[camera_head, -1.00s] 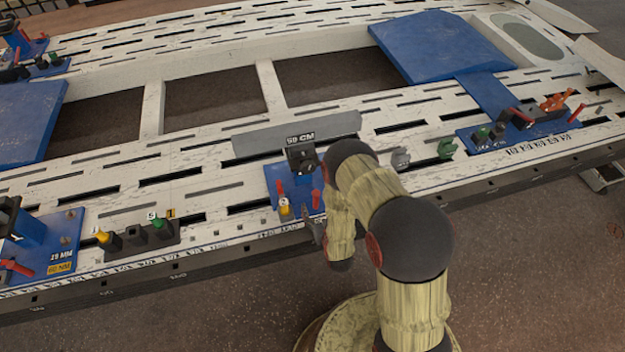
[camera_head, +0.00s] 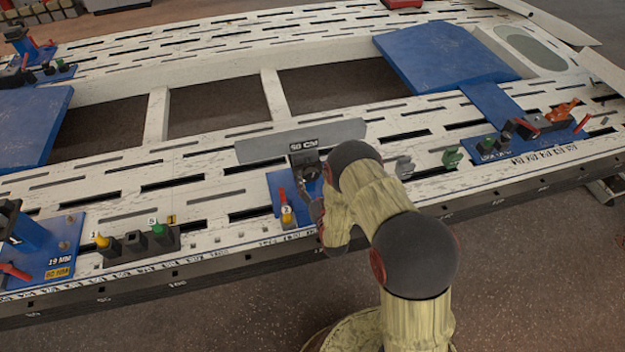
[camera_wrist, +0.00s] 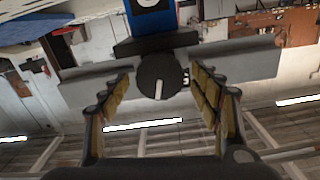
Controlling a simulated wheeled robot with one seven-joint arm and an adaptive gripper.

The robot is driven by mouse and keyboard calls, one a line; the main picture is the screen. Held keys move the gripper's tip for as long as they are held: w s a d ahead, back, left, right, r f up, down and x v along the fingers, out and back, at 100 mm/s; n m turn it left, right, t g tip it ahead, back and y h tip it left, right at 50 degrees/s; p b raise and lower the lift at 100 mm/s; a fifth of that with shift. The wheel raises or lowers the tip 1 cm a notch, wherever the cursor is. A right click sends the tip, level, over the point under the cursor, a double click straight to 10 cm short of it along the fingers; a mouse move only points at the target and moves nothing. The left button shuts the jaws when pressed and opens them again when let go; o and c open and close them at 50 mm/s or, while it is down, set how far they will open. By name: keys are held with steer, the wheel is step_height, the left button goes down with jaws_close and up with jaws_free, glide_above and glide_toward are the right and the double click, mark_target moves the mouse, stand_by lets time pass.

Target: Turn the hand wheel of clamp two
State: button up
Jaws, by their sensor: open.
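A dark round hand wheel (camera_wrist: 157,76) with a white mark is in the middle of the wrist view, below a blue post (camera_wrist: 150,18) with a partly cut-off white label. My gripper (camera_wrist: 160,90) is open, with one finger on each side of the wheel and visible gaps to both. In the head view, my gripper (camera_head: 316,210) is at the front of a blue clamp base (camera_head: 283,192) with a dark head (camera_head: 304,162), mostly hidden by my arm. I cannot read a clamp number two.
A grey plate (camera_head: 300,140) stands behind the clamp. A red lever (camera_head: 282,195) and a yellow-topped knob (camera_head: 287,216) are close to my gripper. Another blue clamp (camera_head: 35,245) is at the left.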

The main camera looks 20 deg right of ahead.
steer(key=shift+w, duration=0.2)
steer(key=shift+c, duration=0.8)
steer(key=c, duration=1)
